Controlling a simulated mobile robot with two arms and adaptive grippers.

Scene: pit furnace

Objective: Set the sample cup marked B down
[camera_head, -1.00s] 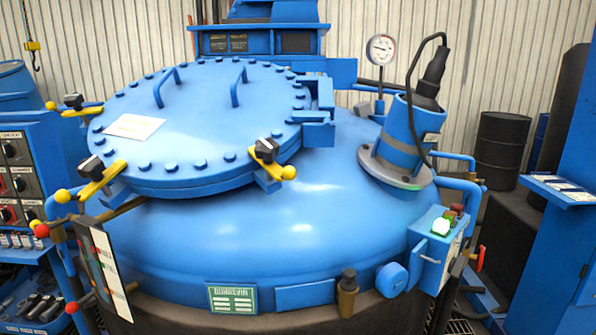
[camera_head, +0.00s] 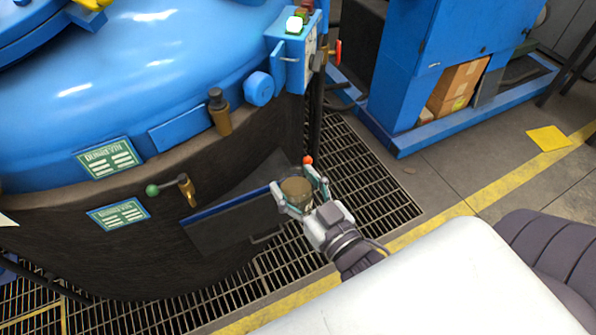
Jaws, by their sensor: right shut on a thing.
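My right gripper (camera_head: 304,192) is low in front of the furnace, at the middle right of the head view. It is shut on a small round cup (camera_head: 296,188) with a brownish top. No letter mark can be read on the cup from here. The cup is held near the right end of a dark blue-edged panel or shelf (camera_head: 222,231) on the furnace's side. I cannot tell whether the cup touches it. My left gripper is not in view.
The blue furnace (camera_head: 150,75) with its dark lower wall fills the left. A control box (camera_head: 290,58) and a brass valve (camera_head: 187,190) stick out from it. Floor grating (camera_head: 365,185) lies below. A blue cabinet (camera_head: 425,65) with cardboard boxes (camera_head: 458,85) stands at the right.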

